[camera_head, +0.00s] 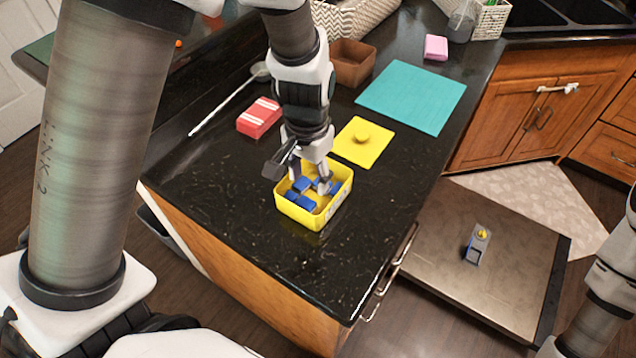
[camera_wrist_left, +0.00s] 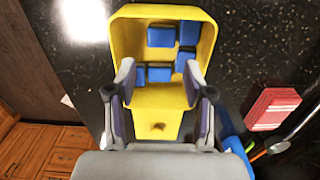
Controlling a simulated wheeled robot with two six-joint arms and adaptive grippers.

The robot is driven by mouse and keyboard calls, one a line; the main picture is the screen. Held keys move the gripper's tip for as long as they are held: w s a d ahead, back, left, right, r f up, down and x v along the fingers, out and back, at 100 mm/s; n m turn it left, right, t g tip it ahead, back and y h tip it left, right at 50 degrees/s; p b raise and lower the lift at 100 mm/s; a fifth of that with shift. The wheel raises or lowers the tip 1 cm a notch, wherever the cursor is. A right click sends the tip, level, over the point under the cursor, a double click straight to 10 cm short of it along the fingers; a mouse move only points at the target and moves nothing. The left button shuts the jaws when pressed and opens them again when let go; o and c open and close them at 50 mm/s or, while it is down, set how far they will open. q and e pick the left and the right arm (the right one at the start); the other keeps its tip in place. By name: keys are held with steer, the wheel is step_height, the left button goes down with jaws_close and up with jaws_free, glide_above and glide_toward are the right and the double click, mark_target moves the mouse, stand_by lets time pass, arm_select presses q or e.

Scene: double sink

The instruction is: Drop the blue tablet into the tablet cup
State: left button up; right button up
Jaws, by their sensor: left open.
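Several blue tablets (camera_head: 304,202) lie in the open yellow tub (camera_head: 327,219) on the dark counter; the tablets (camera_wrist_left: 160,36) also show in the left wrist view. My left gripper (camera_head: 309,180) points down into the tub. Its fingers (camera_wrist_left: 159,82) are apart, with blue tablets beyond and between them in the picture; I cannot tell whether they touch any. A small grey unit with a yellow top, likely the tablet cup (camera_head: 477,246), sits on the lowered metal door (camera_head: 430,228) at right. My right gripper is out of view; only part of that arm shows at the right edge.
A yellow lid with a knob (camera_head: 363,139) lies behind the tub. A red box (camera_head: 260,117), brown bin (camera_head: 351,63), teal mat (camera_head: 413,95) and pink sponge (camera_head: 436,47) stand farther back. The counter in front of the tub is clear; its edge lies before the door.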

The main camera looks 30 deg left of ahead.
mark_target(305, 204)
arm_select(q)
steer(key=s+f, duration=0.2)
steer(key=f, duration=0.1)
steer(key=shift+s+a+p, duration=0.1)
steer(key=shift+s+p, duration=0.1)
steer(key=shift+p, duration=0.2)
steer(key=f, duration=0.3)
steer(key=shift+w+a+f, duration=0.15)
steer(key=shift+w, duration=0.25)
steer(key=shift+w+f, duration=0.15)
steer(key=shift+f, duration=0.15)
steer(key=shift+r, duration=0.15)
steer(key=shift+s+r, duration=0.1)
steer(key=shift+s, duration=0.2)
steer(key=c, duration=0.6)
steer(key=shift+w, duration=0.1)
